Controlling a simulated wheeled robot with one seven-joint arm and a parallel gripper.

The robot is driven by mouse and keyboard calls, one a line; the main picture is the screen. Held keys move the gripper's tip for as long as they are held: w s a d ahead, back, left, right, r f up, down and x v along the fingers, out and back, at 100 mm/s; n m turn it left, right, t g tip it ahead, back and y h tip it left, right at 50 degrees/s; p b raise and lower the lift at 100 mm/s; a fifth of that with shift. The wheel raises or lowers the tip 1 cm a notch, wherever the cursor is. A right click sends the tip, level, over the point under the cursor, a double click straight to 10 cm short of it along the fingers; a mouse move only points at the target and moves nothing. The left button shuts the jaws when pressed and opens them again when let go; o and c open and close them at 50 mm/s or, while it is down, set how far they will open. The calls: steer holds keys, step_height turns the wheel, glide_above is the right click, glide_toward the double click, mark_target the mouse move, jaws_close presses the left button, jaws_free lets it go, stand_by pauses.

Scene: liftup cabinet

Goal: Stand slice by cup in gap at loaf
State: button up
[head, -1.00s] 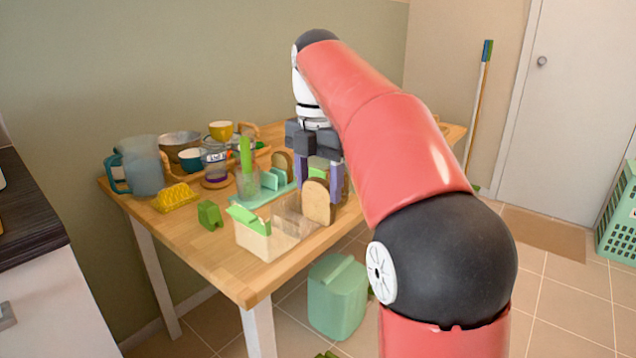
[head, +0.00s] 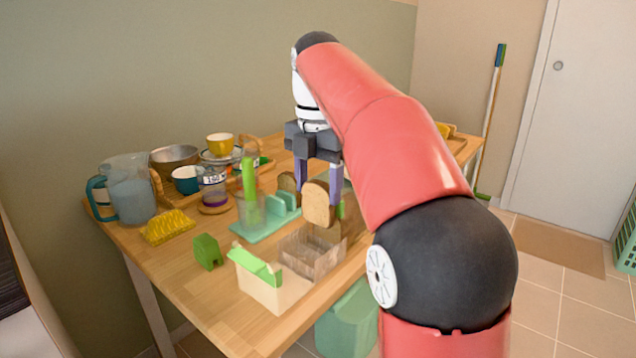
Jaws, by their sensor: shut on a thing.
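My gripper (head: 319,188) points down over the table, with one purple finger on each side of a brown-crusted bread slice (head: 318,207). It is shut on this slice, which is upright above the back of a clear divided holder (head: 312,255). Another slice (head: 288,182) shows behind the left finger, near a teal slotted rack (head: 268,232). More bread, perhaps the loaf, is partly hidden behind the held slice and my arm. I cannot tell whether the held slice touches the holder.
A cream box with a green top (head: 262,280) and a green block (head: 207,252) are at the front. My arm covers the table's right side.

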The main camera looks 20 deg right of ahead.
mark_target(318, 223)
steer(key=shift+f+b, duration=1)
steer(key=shift+f, duration=0.75)
steer(key=shift+p, duration=0.45)
steer(key=shift+f, duration=0.35)
steer(key=shift+f+b, duration=0.3)
steer(key=shift+f, duration=0.1)
steer(key=shift+r+p, duration=0.15)
steer(key=shift+p, duration=0.25)
stand_by(0.4)
steer(key=shift+f+b, duration=0.8)
steer(key=shift+f, duration=0.65)
stand_by(1.0)
